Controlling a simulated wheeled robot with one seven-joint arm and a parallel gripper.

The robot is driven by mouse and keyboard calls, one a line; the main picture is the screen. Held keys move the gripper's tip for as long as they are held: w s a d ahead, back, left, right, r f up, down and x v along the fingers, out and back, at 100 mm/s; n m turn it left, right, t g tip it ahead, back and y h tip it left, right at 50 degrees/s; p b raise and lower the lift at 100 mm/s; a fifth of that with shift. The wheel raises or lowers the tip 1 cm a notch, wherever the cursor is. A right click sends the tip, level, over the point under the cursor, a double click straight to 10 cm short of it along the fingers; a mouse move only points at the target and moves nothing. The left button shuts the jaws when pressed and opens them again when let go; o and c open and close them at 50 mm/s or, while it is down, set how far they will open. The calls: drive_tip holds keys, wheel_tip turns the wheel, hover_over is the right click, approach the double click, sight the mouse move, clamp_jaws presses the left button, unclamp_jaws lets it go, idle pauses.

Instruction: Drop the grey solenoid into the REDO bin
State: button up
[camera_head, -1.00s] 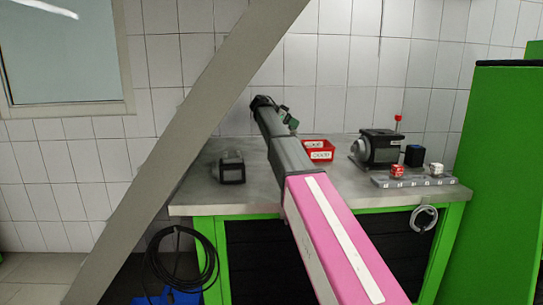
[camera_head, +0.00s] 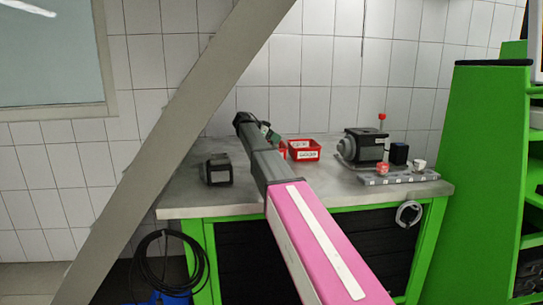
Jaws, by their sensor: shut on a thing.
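My gripper (camera_head: 273,136) is at the far end of my pink and grey arm, small and partly hidden behind the arm's end. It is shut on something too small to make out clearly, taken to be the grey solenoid. A red bin (camera_head: 304,155) with white labels stands on the bench just right of my gripper. The lettering is too small to read surely. My gripper appears just left of the bin and slightly higher in the picture; whether any of it is over the bin cannot be told.
A dark box (camera_head: 217,170) stands on the grey bench (camera_head: 190,199) at left. A dark pump unit (camera_head: 364,147) stands at right, behind a rack (camera_head: 400,177) with red, dark blue and white pieces. A green cabinet (camera_head: 475,170) stands beyond the bench's right side.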

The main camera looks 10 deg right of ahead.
drive_tip(key=o, duration=1.2)
drive_tip(key=shift+a, duration=0.1)
drive_tip(key=v, duration=0.7)
drive_tip(key=shift+s+a, duration=0.1)
drive_tip(key=shift+a, duration=0.05)
